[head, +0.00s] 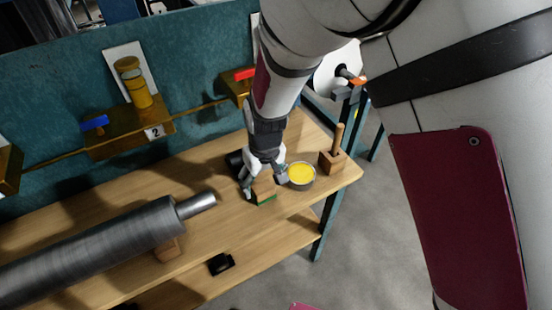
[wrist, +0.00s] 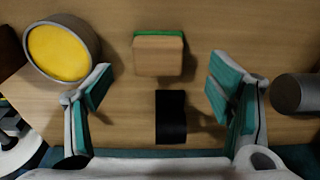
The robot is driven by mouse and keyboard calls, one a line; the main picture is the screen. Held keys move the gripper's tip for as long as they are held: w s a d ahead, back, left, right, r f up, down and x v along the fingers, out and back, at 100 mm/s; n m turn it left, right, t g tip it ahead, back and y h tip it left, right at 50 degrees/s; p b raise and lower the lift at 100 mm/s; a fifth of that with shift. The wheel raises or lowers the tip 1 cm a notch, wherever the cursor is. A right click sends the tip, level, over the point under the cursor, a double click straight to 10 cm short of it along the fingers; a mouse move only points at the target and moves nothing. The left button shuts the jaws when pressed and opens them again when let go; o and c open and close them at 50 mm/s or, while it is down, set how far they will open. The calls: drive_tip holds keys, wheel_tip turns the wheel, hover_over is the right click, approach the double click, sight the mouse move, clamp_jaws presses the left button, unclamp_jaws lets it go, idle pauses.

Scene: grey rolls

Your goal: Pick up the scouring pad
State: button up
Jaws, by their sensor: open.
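The scouring pad (head: 263,192) is a small tan block with a green layer, lying on the wooden bench. In the wrist view the scouring pad (wrist: 158,56) sits at top centre, its green edge on the far side. My gripper (head: 264,183) is open and points down close over the pad. In the wrist view my gripper (wrist: 160,75) has its teal-lined fingers spread wide left and right, with the pad lying between and slightly beyond the tips. Nothing is held, and no finger clearly touches the pad.
A round tin with yellow contents (head: 301,174) stands close right of the pad. A wooden block with an upright handle (head: 332,160) is near the bench corner. A grey roll (head: 110,245) lies at left. A black object (wrist: 170,117) lies between my fingers.

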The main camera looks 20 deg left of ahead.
sight(263, 188)
drive_tip(key=shift+w+a+f, duration=0.15)
drive_tip(key=shift+w+f, duration=0.05)
drive_tip(key=shift+f, duration=1.15)
drive_tip(key=shift+w+a+f, duration=0.1)
drive_tip(key=shift+w+f, duration=0.05)
drive_tip(key=shift+f, duration=1.2)
drive_tip(key=c, duration=1.4)
drive_tip(key=shift+o, duration=0.2)
drive_tip(key=shift+r, duration=0.85)
drive_tip(key=shift+s+d+r, duration=0.1)
drive_tip(key=shift+s+r, duration=0.05)
drive_tip(key=shift+r, duration=0.35)
drive_tip(key=shift+s+d+r, duration=0.1)
drive_tip(key=shift+r, duration=0.4)
drive_tip(key=s+d+r, duration=0.1)
drive_tip(key=s+d, duration=0.7)
drive_tip(key=s, duration=0.5)
drive_tip(key=shift+r, duration=0.2)
